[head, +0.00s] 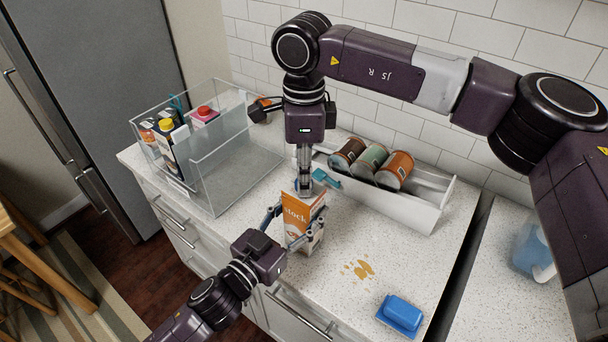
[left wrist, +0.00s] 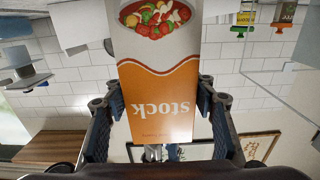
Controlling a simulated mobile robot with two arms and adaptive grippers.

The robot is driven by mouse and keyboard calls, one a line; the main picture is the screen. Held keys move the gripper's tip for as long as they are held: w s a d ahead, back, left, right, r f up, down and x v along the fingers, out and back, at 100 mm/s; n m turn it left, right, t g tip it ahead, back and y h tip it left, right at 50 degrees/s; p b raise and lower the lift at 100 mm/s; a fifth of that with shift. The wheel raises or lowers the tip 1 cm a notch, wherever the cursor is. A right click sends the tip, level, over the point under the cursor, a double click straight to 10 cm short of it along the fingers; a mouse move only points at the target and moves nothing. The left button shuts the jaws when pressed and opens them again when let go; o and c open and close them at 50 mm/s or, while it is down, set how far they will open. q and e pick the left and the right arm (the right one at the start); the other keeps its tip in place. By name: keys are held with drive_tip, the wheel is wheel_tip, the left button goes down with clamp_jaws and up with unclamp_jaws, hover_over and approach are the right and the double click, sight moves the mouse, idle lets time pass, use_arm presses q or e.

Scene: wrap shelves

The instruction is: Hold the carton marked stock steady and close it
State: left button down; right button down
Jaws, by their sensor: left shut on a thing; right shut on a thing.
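The orange and white carton marked stock (head: 297,222) stands upright on the counter near its front edge. My left gripper (head: 293,237) comes in from the lower left, with its fingers on both sides of the carton. In the left wrist view the carton (left wrist: 155,95) appears upside down between the two fingers. My right gripper (head: 305,186) reaches down from above and is shut at the carton's top. Its fingers hide much of the top, so I cannot tell exactly how the top is folded.
A clear bin (head: 226,172) with several cartons stands at left. A white tray (head: 410,209) with three cans stands behind. A teal item (head: 327,179) is beside my right fingers. A brown spill (head: 357,269) and a blue block-like item (head: 400,315) are at right.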

drive_tip(key=m, duration=1)
drive_tip(key=shift+m, duration=0.4)
drive_tip(key=c, duration=1.5)
unclamp_jaws()
wheel_tip(320, 180, up, 12)
drive_tip(key=shift+f, duration=0.1)
use_arm(q)
drive_tip(key=c, duration=0.8)
unclamp_jaws()
